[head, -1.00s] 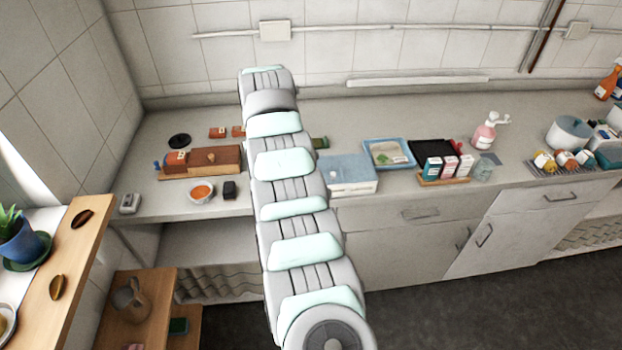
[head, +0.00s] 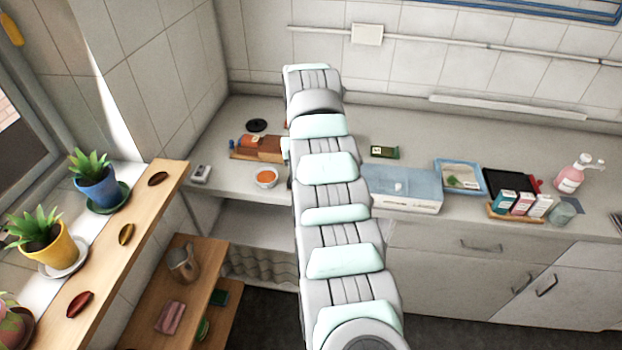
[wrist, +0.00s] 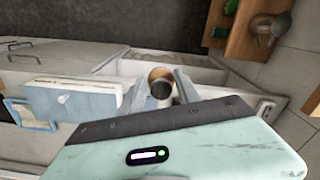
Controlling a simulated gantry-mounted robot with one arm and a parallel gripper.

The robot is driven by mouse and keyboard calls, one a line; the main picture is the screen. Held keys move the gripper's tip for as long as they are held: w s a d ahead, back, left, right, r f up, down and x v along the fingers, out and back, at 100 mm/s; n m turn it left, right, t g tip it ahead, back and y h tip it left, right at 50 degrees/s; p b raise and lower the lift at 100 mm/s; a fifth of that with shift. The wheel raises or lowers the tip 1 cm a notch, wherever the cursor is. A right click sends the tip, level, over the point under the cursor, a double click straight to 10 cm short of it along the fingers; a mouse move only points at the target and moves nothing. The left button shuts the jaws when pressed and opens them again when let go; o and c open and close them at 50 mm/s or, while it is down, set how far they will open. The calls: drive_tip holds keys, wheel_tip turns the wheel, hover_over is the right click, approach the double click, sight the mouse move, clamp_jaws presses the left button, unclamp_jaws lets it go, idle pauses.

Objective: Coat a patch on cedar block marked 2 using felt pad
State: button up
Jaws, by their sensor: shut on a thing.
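My gripper is hidden behind my arm in the head view. In the wrist view my gripper (wrist: 159,90) is shut on a small round thing (wrist: 160,75) with a tan rim and a dark middle, which I take to be the felt pad. An orange-red block (head: 250,141) sits at the left end of a brown wooden holder (head: 270,155) on the counter; its marking is too small to read. A white bowl of orange liquid (head: 265,177) stands in front of the holder. The block marked 2 cannot be made out.
A blue-white box (head: 405,190), a blue tray (head: 460,176) and several small cartons (head: 522,203) stand right of my arm. A dark green packet (head: 384,152) lies behind the box. A potted-plant shelf (head: 140,225) is at the left.

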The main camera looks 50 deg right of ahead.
drive_tip(key=shift+w+a+r, duration=0.2)
drive_tip(key=shift+w+a, duration=0.2)
drive_tip(key=shift+a, duration=0.15)
drive_tip(key=w+a+n, duration=0.1)
drive_tip(key=w+a, duration=0.2)
drive_tip(key=a, duration=0.4)
drive_tip(key=shift+w+r, duration=0.4)
drive_tip(key=shift+r, duration=0.05)
drive_tip(key=shift+a+n, duration=0.2)
drive_tip(key=shift+n, duration=0.1)
